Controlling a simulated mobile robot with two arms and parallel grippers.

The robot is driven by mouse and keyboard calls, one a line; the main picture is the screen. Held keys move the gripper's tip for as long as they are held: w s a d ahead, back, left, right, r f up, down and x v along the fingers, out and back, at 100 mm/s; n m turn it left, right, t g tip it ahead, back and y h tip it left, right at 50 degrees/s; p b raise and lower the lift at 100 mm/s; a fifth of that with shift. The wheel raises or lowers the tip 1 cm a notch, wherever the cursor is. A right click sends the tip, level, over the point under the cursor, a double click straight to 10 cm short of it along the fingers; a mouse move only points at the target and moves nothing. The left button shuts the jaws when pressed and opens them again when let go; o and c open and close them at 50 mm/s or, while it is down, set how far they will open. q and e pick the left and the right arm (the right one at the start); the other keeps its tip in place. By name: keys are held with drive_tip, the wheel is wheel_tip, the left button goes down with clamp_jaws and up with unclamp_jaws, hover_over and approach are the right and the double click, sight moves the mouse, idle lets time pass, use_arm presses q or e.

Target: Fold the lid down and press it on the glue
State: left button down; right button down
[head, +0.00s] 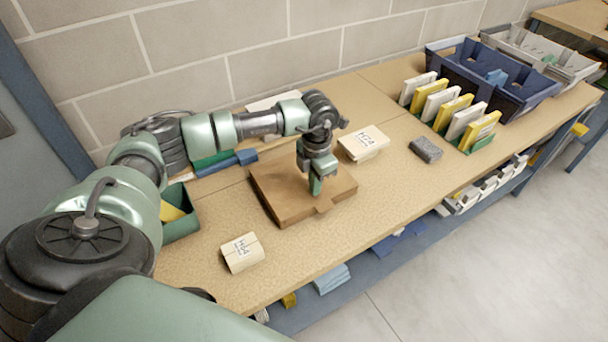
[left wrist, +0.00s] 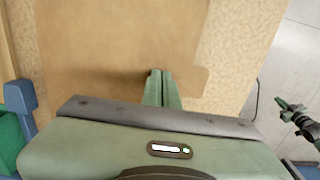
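A brown cardboard box (head: 275,190) lies on the wooden bench. Its lid (head: 338,181) lies flat over the top, with a small tab at the front edge; the lid also fills much of the left wrist view (left wrist: 90,50). My left gripper (head: 316,192) points down onto the lid near the tab. Its two fingers are together with nothing visible between them, and the tips seem to touch the lid, as in the left wrist view (left wrist: 162,76). No glue shows. What looks like my right gripper (left wrist: 294,116) hangs over the floor; its opening is unclear.
A small labelled carton (head: 242,253) lies in front of the box and another labelled carton (head: 364,142) behind it at right. A grey block (head: 426,149), a rack of white and yellow packs (head: 464,122) and a blue bin (head: 520,95) stand farther right. A green bin (head: 181,226) is at left.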

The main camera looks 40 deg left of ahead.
use_arm(q)
wheel_tip(320, 180, up, 11)
drive_tip(key=p, duration=0.6)
drive_tip(key=shift+p, duration=0.3)
drive_tip(key=shift+f, duration=0.1)
drive_tip(key=shift+s, duration=0.1)
